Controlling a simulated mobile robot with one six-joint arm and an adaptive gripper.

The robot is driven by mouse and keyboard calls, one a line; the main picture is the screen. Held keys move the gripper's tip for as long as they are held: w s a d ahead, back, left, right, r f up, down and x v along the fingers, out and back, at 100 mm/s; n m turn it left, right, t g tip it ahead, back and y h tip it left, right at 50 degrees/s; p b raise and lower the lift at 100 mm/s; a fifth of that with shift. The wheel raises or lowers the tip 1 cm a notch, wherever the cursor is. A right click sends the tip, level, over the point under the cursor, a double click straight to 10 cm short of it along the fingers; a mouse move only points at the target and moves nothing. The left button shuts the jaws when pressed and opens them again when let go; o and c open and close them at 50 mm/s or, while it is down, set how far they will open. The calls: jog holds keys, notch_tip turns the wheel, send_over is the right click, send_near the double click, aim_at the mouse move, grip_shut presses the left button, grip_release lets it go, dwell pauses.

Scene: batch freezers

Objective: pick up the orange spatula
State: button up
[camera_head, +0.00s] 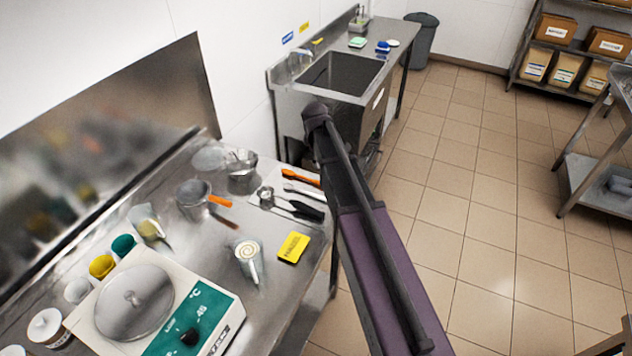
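An orange, slim spatula-like tool (301,177) lies on the steel counter near its right edge, close to my arm. Beside it on a pale cloth or mat lie a white-bladed tool, black-handled tools (304,211) and a small metal scoop (266,194). A second orange piece, apparently a handle (219,201), sticks out from a metal pot (193,197) farther left. My arm reaches up from the lower right, past the counter's right edge. I cannot make out my gripper's fingers.
The steel counter (190,246) also holds a scale-like machine (204,303), a yellow card (293,247), a white cup (248,260) and several small tubs. A sink (342,73) stands behind. Tiled floor (470,200) is free at right; shelves (563,41) stand farther back.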

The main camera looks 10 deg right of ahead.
jog(key=shift+f, duration=0.15)
jog(key=b, duration=0.9)
send_over(312, 180)
jog(key=s+d, duration=0.3)
notch_tip(312, 180, down, 8)
jog(key=shift+d+f, duration=0.1)
jog(key=f+b, duration=0.3)
jog(key=shift+d+f, duration=0.2)
jog(key=shift+d, duration=0.15)
jog(key=shift+w+d+f+b, duration=0.1)
jog(key=shift+w+f+b, duration=0.05)
jog(key=shift+f+b, duration=0.7)
grip_shut()
